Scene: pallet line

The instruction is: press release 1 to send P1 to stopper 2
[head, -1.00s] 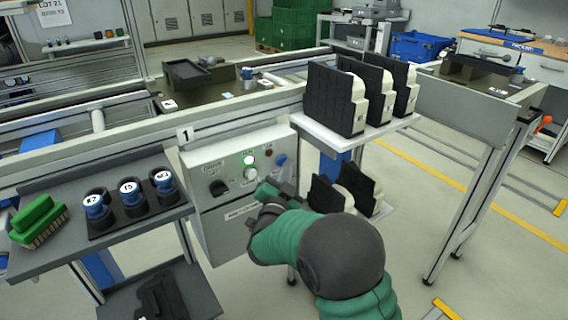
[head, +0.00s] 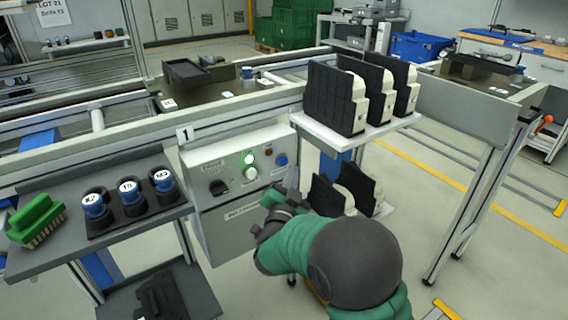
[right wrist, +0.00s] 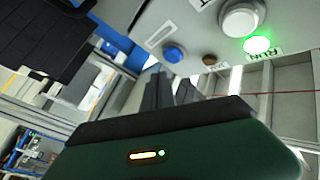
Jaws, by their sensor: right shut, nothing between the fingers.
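The control box (head: 237,190) marked 1 stands under the front rail of the line. Its green RUN lamp (head: 249,158) is lit. Below the lamp is a white button (head: 251,173), also at the top of the right wrist view (right wrist: 241,18). A blue button (head: 281,160) is to the right, and it also shows in the right wrist view (right wrist: 175,54). My right gripper (head: 290,184) is shut and empty, in front of the box's right side, clear of the white button. A dark pallet (head: 215,92) sits on the conveyor behind; I cannot read its label. My left gripper is not in view.
A white shelf (head: 345,136) with black-and-cream parts is right of the box, with similar parts below. A second dark pallet (head: 478,70) is at far right.

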